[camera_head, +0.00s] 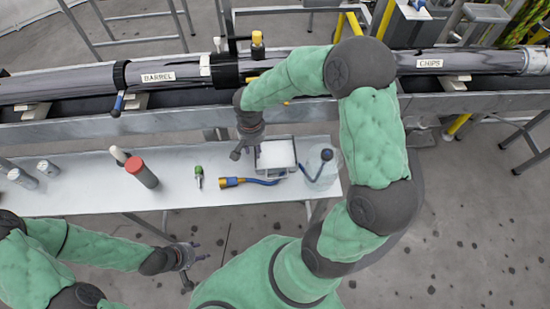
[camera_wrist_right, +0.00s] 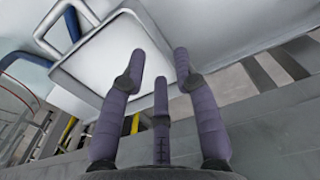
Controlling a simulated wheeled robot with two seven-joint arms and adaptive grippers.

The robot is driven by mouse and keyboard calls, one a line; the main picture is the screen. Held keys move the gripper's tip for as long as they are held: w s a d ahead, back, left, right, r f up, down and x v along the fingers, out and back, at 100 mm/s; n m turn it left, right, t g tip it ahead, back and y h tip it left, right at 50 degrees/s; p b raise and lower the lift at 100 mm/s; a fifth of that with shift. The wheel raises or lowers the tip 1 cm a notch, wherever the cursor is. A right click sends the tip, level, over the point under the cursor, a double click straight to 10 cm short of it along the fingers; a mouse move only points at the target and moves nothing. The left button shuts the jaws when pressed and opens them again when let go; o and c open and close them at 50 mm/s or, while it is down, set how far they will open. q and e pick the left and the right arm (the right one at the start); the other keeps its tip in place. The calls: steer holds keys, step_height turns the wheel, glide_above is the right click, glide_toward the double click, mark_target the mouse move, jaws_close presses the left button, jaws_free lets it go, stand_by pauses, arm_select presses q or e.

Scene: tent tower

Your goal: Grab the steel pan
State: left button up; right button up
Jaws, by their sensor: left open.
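My right gripper (camera_head: 240,153) is just left of the pan, pointing down toward the table. In the right wrist view its fingers (camera_wrist_right: 160,62) are spread apart with nothing between them. One finger overlaps the pan's edge in the picture; I cannot tell whether it touches. My left gripper (camera_head: 193,262) is open and empty, in front of the table and away from the pan.
The white table (camera_head: 90,190) holds a red-capped cylinder (camera_head: 142,172), a green-topped item (camera_head: 198,176), a yellow-ended blue hose (camera_head: 240,182), a clear round container (camera_head: 322,170) and small metal cylinders (camera_head: 48,168). Behind it runs a long pipe labelled BARREL (camera_head: 165,77) and CHIPS (camera_head: 440,62).

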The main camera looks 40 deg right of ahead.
steer(key=shift+a+f+b, duration=0.15)
steer(key=shift+f+b, duration=1.25)
steer(key=shift+f, duration=1.25)
jaws_close()
steer(key=shift+w+r, duration=0.1)
